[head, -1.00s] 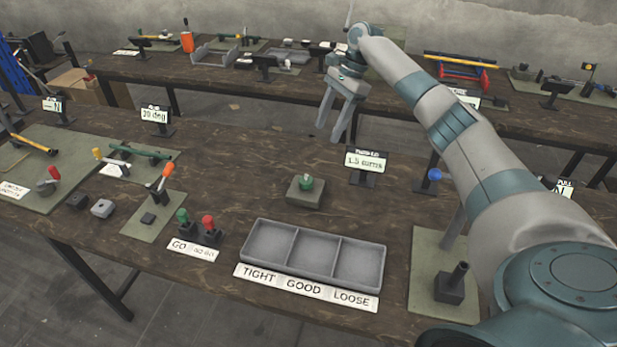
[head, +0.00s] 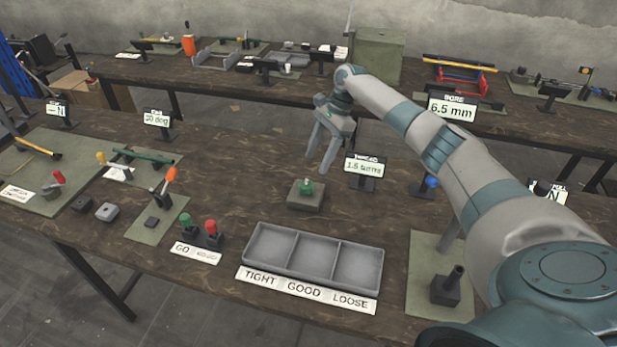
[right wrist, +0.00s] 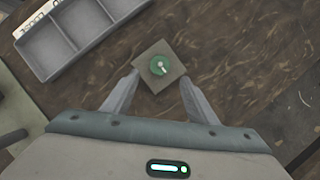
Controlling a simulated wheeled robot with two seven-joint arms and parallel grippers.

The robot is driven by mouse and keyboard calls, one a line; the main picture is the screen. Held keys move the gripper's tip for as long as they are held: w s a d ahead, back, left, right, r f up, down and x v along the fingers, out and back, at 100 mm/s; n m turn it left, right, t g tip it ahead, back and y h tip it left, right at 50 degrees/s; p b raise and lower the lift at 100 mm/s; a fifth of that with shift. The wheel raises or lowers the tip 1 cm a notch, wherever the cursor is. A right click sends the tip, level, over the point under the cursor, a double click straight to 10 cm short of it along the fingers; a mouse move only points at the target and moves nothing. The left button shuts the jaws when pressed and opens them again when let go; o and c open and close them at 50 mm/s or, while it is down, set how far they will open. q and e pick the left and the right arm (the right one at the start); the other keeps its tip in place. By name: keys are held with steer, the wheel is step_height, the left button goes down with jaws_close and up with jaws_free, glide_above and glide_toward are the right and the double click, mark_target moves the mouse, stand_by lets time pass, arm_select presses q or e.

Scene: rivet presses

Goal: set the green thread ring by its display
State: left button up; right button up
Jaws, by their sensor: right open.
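The green thread ring (head: 306,188) sits on a square grey-green block (head: 305,201) on the front table. Its display (head: 364,167), labelled THREAD, stands just behind and to the right and reads about 1.5 turns. My right gripper (head: 319,164) is open and empty, above and behind the ring, pointing down. In the right wrist view the ring (right wrist: 159,66) lies ahead of and between the open fingers, with a pale mark on its top. The fingers do not touch it. My left gripper is not in view.
A grey three-part tray (head: 314,257) labelled TIGHT, GOOD, LOOSE lies in front of the block. Green and red GO levers (head: 201,228) stand at its left. A dark post on a mat (head: 447,290) stands at the right. Bare table surrounds the block.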

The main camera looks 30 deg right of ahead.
mark_target(307, 184)
steer(key=p+x, duration=0.2)
steer(key=x, duration=0.7)
steer(key=shift+c, duration=0.7)
steer(key=c, duration=0.9)
